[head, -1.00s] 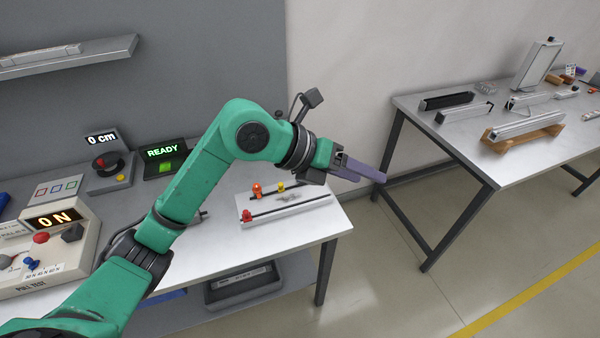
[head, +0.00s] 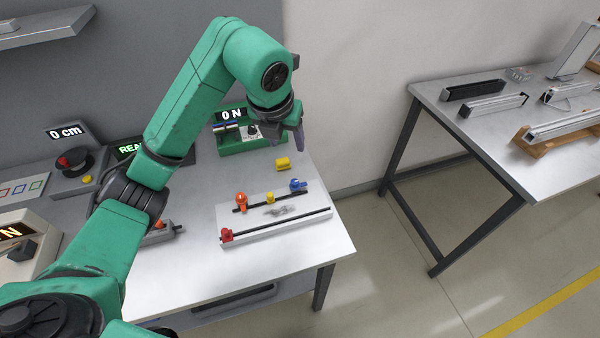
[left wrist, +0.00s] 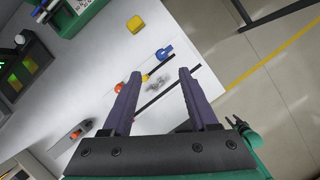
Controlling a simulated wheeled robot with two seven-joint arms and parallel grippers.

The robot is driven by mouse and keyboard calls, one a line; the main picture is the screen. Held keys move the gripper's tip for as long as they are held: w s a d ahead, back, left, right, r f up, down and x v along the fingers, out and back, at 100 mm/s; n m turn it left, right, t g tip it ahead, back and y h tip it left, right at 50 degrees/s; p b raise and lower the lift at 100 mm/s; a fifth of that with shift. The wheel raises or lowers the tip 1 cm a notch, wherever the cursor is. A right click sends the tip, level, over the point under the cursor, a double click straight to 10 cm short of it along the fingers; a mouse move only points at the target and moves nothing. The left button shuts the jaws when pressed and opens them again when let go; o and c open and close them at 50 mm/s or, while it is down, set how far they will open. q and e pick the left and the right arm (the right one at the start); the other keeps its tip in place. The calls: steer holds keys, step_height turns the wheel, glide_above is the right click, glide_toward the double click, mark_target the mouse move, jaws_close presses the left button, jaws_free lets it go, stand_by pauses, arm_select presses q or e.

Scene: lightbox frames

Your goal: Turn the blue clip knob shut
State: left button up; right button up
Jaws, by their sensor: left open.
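The blue clip knob (head: 298,184) sits at the far right end of the rear dark rail on the white board (head: 290,231). It also shows in the left wrist view (left wrist: 165,53), beyond my fingertips. My left gripper (head: 289,143) is open and empty, held above the table behind the knob in the head view and apart from it. Its two purple fingers (left wrist: 160,74) point toward the board in the left wrist view. A small green arm end with a dark tip (left wrist: 238,124), probably my right one, shows at lower right there; its jaws are too small to read.
On the board are an orange knob (head: 241,199), a yellow one (head: 270,197), a red one (head: 227,235) and a clear piece (head: 279,210). A loose yellow block (head: 283,163) lies behind it. A green box reading 0 N (head: 230,141) stands further back. The front right tabletop is clear.

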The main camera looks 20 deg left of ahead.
arm_select(q)
step_height(320, 180, down, 4)
steer(key=s+b, duration=0.2)
steer(key=b, duration=0.2)
steer(key=p, duration=0.2)
glide_toward(294, 181)
steer(key=x, duration=0.8)
steer(key=shift+w+f, duration=0.1)
steer(key=shift+f, duration=0.2)
jaws_close()
arm_select(e)
steer(key=s+f, duration=0.1)
steer(key=f, duration=0.1)
steer(key=s+f, duration=0.1)
steer(key=s, duration=0.1)
steer(key=shift+d+f, duration=0.1)
steer(key=shift+f, duration=0.25)
